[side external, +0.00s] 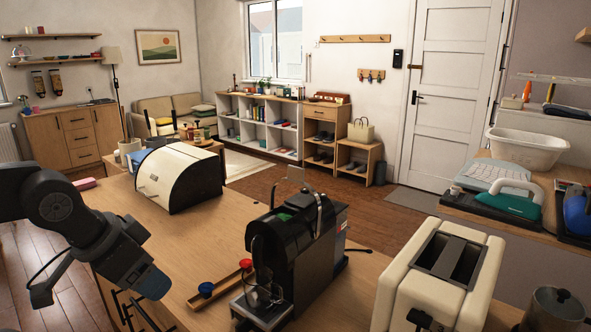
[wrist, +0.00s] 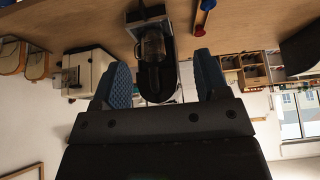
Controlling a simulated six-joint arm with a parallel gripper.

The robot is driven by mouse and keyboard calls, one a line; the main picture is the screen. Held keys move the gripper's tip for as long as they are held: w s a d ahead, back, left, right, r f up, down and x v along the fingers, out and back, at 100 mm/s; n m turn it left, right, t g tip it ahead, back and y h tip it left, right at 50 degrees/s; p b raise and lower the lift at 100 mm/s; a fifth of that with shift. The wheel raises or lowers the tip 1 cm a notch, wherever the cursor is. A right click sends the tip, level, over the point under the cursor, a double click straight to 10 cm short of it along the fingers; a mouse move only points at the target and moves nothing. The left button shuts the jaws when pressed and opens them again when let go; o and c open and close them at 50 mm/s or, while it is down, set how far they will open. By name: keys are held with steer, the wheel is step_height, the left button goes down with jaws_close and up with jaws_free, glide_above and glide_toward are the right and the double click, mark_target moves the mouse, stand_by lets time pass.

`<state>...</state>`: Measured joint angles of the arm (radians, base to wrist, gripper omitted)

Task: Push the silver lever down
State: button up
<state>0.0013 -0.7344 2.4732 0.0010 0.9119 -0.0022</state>
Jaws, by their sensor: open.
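The black coffee machine (side external: 297,255) stands on the wooden counter, right of centre in the side view. Its silver lever (side external: 319,198) stands up at the top of the machine. A clear glass jug (side external: 262,285) is at its front. In the wrist view, which is upside down, the machine (wrist: 155,78) shows between and beyond my fingers, with the jug (wrist: 152,46); I cannot make out the lever there. My gripper (side external: 152,284) is at the lower left, well apart from the machine. Its two blue fingers (wrist: 165,78) are spread, with nothing between them.
A cream toaster (side external: 440,275) stands right of the machine. A wooden capsule tray (side external: 222,285) with a blue and a red cup lies left of it. A bread bin (side external: 180,180) stands behind. The counter between my gripper and the tray is clear.

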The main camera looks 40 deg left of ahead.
steer(key=w+d+r, duration=0.1)
steer(key=w+r, duration=1.2)
steer(key=r, duration=0.3)
steer(key=g, duration=0.1)
glide_toward(295, 168)
steer(key=shift+n, duration=0.3)
steer(key=x, duration=0.8)
steer(key=shift+w, duration=0.15)
steer(key=shift+c, duration=0.3)
jaws_close()
